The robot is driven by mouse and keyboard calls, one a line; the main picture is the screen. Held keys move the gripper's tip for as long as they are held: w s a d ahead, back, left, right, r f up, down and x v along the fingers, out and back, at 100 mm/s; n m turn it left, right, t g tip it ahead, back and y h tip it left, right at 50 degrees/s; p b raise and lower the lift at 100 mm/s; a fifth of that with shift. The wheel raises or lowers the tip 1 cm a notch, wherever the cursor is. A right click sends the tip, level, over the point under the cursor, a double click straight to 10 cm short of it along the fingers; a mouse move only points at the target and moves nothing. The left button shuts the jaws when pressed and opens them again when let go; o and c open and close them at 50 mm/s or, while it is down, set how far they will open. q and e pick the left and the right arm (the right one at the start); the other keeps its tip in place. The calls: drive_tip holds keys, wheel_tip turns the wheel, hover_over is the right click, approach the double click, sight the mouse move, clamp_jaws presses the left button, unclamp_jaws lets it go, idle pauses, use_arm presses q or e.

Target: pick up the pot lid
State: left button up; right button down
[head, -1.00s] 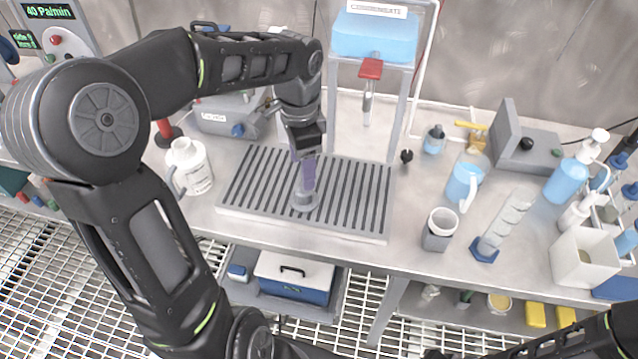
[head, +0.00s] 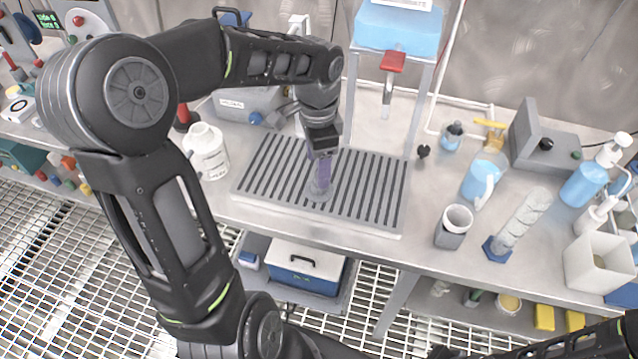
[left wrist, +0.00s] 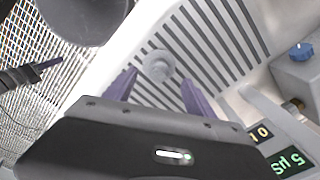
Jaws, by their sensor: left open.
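A small, clear grey round thing, which seems to be the pot lid (head: 319,191), sits on the slotted drain grate (head: 265,172) near its front middle. In the left wrist view the lid (left wrist: 158,65) shows as a pale disc with a rounded knob-like centre. My left gripper (head: 321,176) points down just above it, its purple fingers partly hiding it in the head view. In the left wrist view the fingers (left wrist: 158,79) are apart, one on each side of the lid, with no clear contact.
A white bottle (head: 207,150) stands left of the grate. A stand with a blue tank (head: 397,30) and red tap (head: 392,62) rises behind it. A grey cup (head: 453,227), blue jug (head: 481,183) and clear cylinder (head: 521,222) stand to the right. Bare steel lies between.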

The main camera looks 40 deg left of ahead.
use_arm(q)
wheel_tip(320, 180, down, 5)
drive_tip(key=shift+d+p, duration=0.1)
drive_tip(key=shift+p, duration=0.2)
idle(0.4)
clamp_jaws()
idle(0.6)
